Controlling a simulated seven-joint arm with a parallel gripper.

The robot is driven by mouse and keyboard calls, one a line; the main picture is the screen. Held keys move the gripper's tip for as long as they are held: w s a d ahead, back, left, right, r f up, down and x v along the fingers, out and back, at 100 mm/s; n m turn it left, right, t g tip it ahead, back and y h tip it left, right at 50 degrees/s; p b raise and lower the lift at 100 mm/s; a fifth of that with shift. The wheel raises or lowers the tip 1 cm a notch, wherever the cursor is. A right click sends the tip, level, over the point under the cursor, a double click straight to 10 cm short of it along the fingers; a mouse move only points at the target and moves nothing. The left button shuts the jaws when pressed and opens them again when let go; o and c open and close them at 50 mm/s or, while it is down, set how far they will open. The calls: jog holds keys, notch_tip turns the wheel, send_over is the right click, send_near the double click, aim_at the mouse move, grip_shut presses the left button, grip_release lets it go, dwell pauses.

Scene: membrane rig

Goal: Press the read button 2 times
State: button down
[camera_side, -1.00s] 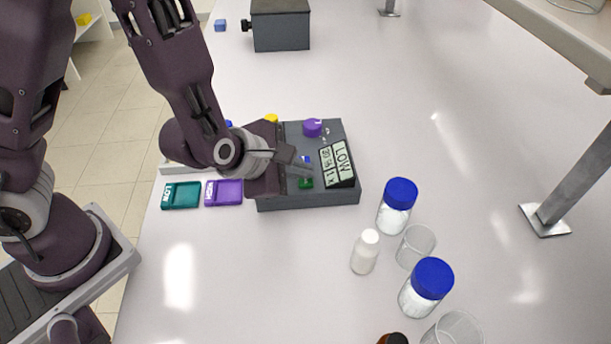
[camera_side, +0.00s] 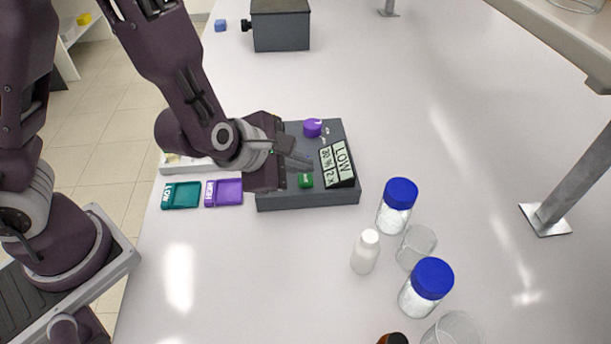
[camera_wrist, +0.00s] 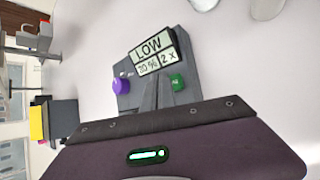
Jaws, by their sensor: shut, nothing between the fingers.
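The dark grey rig box (camera_side: 330,198) stands on the bench. A green button (camera_side: 305,181) sits on its top and also shows in the wrist view (camera_wrist: 177,82); its small label is too small to read, so I cannot confirm that it is the read button. The tilted display (camera_side: 338,163) shows LOW, a percentage and 2 x. A purple knob (camera_side: 313,127) is at the back of the box. My gripper (camera_side: 310,166) is shut and empty, its fingertips over the box close to the green button, which shows uncovered. Part of the box's left side is hidden by my gripper.
Blue-capped jars (camera_side: 397,206), a white bottle (camera_side: 365,252) and glass beakers (camera_side: 416,246) stand at the front right. A second grey box (camera_side: 281,30) is at the back.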

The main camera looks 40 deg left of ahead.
aim_at(299, 179)
jog(key=shift+r, duration=0.1)
jog(key=shift+r, duration=2.45)
jog(key=shift+a+r, duration=0.15)
jog(key=shift+a, duration=0.1)
jog(key=s+a+r+n+y, duration=0.35)
jog(key=a+n, duration=0.35)
jog(key=n, duration=0.3)
jog(key=s+a+r+n+y, duration=0.2)
jog(key=a+r+n, duration=0.2)
jog(key=a+n, duration=0.5)
jog(key=s+r+n+g, duration=0.1)
jog(key=s+n+g, duration=0.2)
jog(key=s+n, duration=1.1)
jog(key=d+n+h, duration=0.1)
jog(key=n, duration=0.3)
jog(key=d+r+n+h, duration=0.1)
jog(key=d+n, duration=0.1)
jog(key=n, duration=0.3)
jog(key=s+d+n+h, duration=0.1)
jog(key=d+n+h, duration=0.1)
jog(key=n, duration=0.2)
jog(key=shift+r+n, duration=0.35)
jog(key=shift+n, duration=0.05)
